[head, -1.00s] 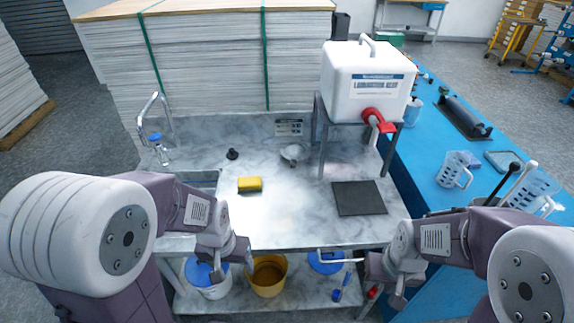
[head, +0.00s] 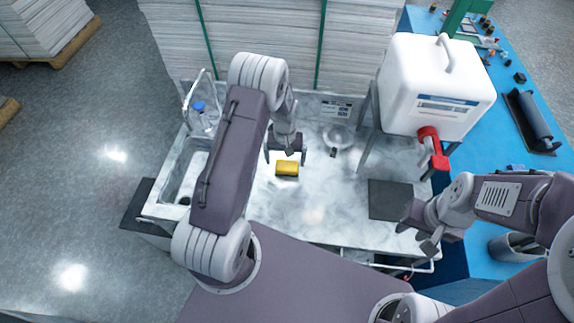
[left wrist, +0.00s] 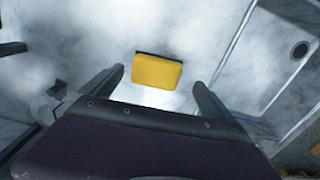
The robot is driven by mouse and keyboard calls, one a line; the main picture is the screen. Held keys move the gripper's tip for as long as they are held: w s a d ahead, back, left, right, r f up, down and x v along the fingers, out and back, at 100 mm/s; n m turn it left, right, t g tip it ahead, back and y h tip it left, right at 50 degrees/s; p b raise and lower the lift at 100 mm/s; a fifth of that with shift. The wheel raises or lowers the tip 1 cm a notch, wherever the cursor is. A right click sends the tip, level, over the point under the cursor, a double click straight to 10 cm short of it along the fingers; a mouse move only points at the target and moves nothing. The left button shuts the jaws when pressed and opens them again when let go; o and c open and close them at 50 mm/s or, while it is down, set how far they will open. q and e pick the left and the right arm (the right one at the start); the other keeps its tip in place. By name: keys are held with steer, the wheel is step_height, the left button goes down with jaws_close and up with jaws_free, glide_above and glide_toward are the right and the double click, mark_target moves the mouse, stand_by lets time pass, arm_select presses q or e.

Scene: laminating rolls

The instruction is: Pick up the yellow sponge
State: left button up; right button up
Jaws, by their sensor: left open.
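The yellow sponge (head: 287,168) lies flat on the marble counter (head: 285,212), right of the sink. Its dark side shows along one edge in the left wrist view (left wrist: 157,71). My left gripper (head: 286,158) is open and empty above the counter, close to the sponge. In the left wrist view the sponge appears between and beyond the two fingers (left wrist: 160,85), touching neither as far as I can see. My right gripper (head: 420,232) is at the counter's right front corner, away from the sponge. Its jaw opening is unclear.
A sink (head: 187,172) with a tap is at left. A white water container (head: 436,85) with a red spigot stands on a rack at right. A dark mat (head: 391,200) lies below it. Stacked white sheets (head: 265,45) rise behind. The counter's front middle is clear.

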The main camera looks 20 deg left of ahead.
mark_target(287, 165)
arm_select(q)
steer(key=shift+w+d+f+p, duration=0.2)
steer(key=shift+f+p, duration=0.1)
steer(key=shift+f, duration=0.1)
steer(key=shift+w+d+f+p, duration=0.1)
steer(key=shift+w+f+p, duration=0.05)
steer(key=shift+f+p, duration=0.15)
step_height(287, 165, down, 3)
steer(key=shift+s+a+r+p, duration=0.1)
steer(key=shift+a+r+p, duration=0.05)
steer(key=shift+p, duration=0.2)
steer(key=shift+f, duration=0.5)
steer(key=c, duration=1.2)
steer(key=shift+c, duration=0.5)
